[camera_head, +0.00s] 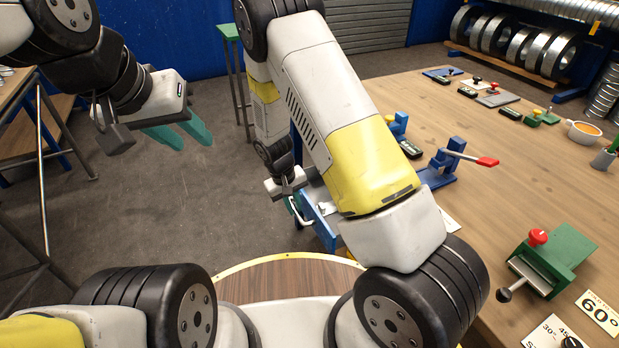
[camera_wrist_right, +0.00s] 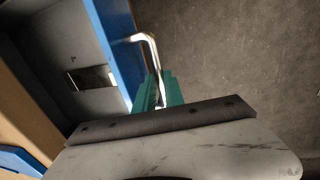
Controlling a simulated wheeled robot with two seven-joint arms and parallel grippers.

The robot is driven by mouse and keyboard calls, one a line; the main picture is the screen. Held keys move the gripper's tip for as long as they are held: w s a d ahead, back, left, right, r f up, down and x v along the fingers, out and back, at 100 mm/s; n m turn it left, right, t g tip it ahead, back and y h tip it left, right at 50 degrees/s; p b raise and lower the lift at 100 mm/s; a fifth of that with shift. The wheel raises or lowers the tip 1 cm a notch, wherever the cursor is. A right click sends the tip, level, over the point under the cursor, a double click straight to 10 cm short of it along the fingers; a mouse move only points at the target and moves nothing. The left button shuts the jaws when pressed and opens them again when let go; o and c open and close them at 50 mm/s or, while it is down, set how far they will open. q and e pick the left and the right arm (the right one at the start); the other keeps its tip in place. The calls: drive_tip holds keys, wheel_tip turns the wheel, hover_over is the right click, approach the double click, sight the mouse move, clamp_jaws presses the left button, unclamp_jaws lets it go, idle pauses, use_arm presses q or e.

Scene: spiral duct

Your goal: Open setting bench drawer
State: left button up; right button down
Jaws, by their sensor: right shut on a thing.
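The setting bench drawer has a blue front (camera_head: 319,222) and a silver bar handle (camera_head: 301,217). In the right wrist view the blue front (camera_wrist_right: 120,45) stands away from the bench, and the grey inside of the drawer (camera_wrist_right: 62,48) shows, so it is at least partly open. My right gripper (camera_wrist_right: 158,92) is shut on the handle (camera_wrist_right: 151,50), its teal fingers on either side of the bar. In the head view my arm partly hides the drawer. My left gripper (camera_head: 178,137) is open and empty, over the floor at left.
The wooden bench top (camera_head: 500,190) holds a blue clamp with a red-tipped lever (camera_head: 455,165), a green tool with a red knob (camera_head: 550,260), and an orange-filled cup (camera_head: 583,132). A small dark and silver item (camera_wrist_right: 92,78) lies inside the drawer. Grey floor (camera_head: 225,215) beside the bench is clear.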

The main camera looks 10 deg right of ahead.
drive_tip(key=s+a, duration=0.3)
drive_tip(key=a, duration=0.6)
drive_tip(key=c, duration=1.4)
unclamp_jaws()
drive_tip(key=shift+d, duration=0.1)
drive_tip(key=shift+c, duration=0.2)
wheel_tip(320, 180, up, 8)
drive_tip(key=a, duration=0.1)
drive_tip(key=shift+s+a+f, duration=0.15)
drive_tip(key=shift+s+a, duration=0.05)
drive_tip(key=shift+s, duration=0.1)
